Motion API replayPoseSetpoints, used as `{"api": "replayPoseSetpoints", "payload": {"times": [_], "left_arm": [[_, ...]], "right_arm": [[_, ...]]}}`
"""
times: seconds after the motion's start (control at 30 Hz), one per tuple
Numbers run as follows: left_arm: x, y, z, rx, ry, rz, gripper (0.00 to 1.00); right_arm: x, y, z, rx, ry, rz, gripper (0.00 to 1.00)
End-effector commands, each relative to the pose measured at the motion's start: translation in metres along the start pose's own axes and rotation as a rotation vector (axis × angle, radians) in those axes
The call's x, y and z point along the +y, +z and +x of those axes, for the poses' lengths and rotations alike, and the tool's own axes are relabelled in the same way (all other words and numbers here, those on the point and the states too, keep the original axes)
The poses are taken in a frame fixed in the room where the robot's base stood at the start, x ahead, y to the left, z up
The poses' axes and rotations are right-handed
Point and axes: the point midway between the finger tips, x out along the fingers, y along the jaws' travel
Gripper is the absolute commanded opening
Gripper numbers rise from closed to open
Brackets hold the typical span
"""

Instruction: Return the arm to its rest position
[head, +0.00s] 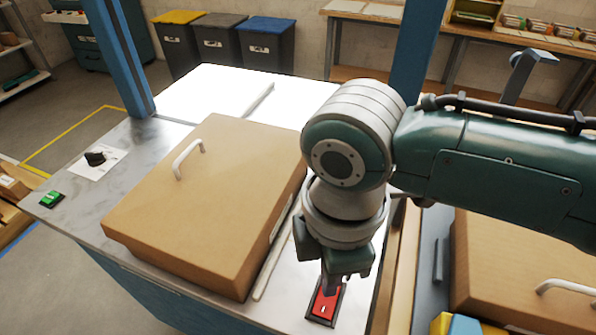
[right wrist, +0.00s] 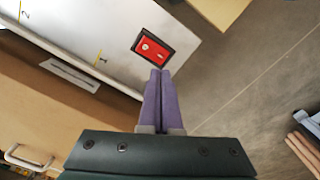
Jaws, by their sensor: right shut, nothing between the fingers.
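My right arm (head: 490,160) reaches in from the right in the head view. My right gripper (head: 330,284) points down at the front right corner of the laminator's metal top, over a red rocker switch (head: 323,304). In the right wrist view its two purple fingers (right wrist: 160,78) are shut together and empty. Their tips are just beside the red switch (right wrist: 153,47) in that picture; whether they touch it I cannot tell. My left gripper is not in view.
A brown box-like cover with a white handle (head: 210,200) sits on the metal top. A green switch (head: 50,199) and black knob (head: 95,158) are at the left. Another brown cover (head: 520,265) stands at the right. Blue posts (head: 118,55) rise behind.

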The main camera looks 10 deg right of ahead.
Motion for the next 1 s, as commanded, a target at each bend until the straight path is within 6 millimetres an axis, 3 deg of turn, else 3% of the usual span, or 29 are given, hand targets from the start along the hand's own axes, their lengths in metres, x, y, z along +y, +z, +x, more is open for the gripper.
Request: {"api": "replayPoseSetpoints", "payload": {"times": [0.37,0.53,0.63,0.77,1.0], "left_arm": [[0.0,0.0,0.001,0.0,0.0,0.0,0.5],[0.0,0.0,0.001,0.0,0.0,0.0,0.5],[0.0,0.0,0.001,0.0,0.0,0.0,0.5],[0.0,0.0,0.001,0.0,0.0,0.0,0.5],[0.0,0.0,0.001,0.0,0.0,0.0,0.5]], "right_arm": [[-0.005,-0.005,0.001,0.018,-0.003,0.009,0.0],[-0.04,-0.036,-0.006,0.154,-0.006,0.154,0.0],[-0.06,-0.043,-0.022,0.258,0.008,0.362,0.0],[-0.074,-0.021,-0.041,0.32,0.047,0.664,0.0],[-0.097,0.051,-0.065,0.297,0.147,1.095,0.0]]}}
